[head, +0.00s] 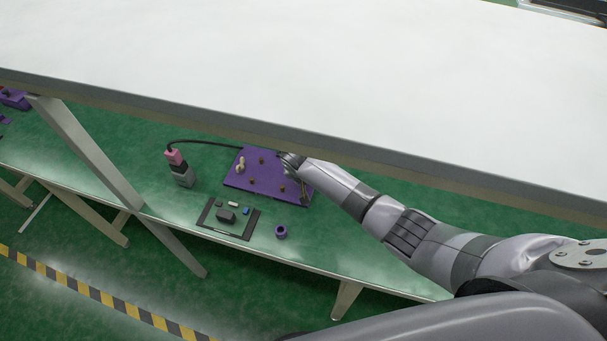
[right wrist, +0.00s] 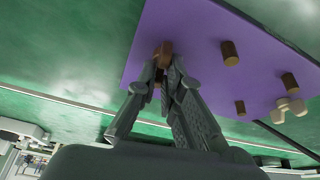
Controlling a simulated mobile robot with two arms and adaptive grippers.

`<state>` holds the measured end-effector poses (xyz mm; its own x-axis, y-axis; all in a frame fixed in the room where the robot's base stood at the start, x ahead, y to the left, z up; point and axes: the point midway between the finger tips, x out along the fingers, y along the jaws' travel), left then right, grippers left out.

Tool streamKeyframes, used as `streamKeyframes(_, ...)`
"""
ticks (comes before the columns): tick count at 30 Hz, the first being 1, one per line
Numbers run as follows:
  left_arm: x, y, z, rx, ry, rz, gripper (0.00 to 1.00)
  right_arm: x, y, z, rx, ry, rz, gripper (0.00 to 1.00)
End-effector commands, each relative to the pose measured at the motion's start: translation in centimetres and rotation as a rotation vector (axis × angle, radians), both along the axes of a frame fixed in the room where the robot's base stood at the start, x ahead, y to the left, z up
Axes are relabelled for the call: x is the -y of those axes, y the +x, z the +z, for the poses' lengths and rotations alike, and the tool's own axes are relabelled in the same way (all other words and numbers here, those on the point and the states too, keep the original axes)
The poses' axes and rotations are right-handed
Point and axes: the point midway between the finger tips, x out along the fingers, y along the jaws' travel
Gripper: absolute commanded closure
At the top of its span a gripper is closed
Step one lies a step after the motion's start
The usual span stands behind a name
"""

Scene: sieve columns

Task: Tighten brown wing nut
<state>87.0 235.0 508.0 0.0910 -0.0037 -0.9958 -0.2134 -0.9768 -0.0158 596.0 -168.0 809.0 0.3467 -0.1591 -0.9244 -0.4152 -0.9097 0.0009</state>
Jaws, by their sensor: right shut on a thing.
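The purple board (head: 268,180) lies on the green table and carries several short brown pegs. My right gripper (head: 304,196) is over the board's right part in the head view. In the right wrist view the right gripper (right wrist: 163,80) is shut on the brown wing nut (right wrist: 165,54), near the board's edge. The fingers hide much of the nut, and I cannot tell how it sits on any peg below. A cream wing nut (head: 241,165) stands at the board's left side; it also shows in the right wrist view (right wrist: 289,109). My left gripper is not in view.
A pink, black and grey stacked device (head: 178,167) with a black cable stands left of the board. A dark tray (head: 210,222) with small parts and a purple ring (head: 281,232) lie in front. A white shelf (head: 330,70) overhangs the table's back.

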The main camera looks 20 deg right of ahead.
Motion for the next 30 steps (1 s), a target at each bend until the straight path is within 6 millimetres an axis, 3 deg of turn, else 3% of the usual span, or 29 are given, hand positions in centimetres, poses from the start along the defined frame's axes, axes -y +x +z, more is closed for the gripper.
streamKeyframes(10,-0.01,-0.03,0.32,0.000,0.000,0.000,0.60,-0.01,0.09,0.05,0.001,0.000,-0.133,1.00)
streamKeyframes(26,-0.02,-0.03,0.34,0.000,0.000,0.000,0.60,0.00,0.14,0.08,0.003,0.000,-0.152,1.00)
streamKeyframes(27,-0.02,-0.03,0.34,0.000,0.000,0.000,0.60,0.00,0.15,0.09,0.003,0.000,-0.152,0.89)
streamKeyframes(30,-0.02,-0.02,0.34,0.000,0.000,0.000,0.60,0.01,0.13,0.07,0.003,-0.001,-0.151,0.82)
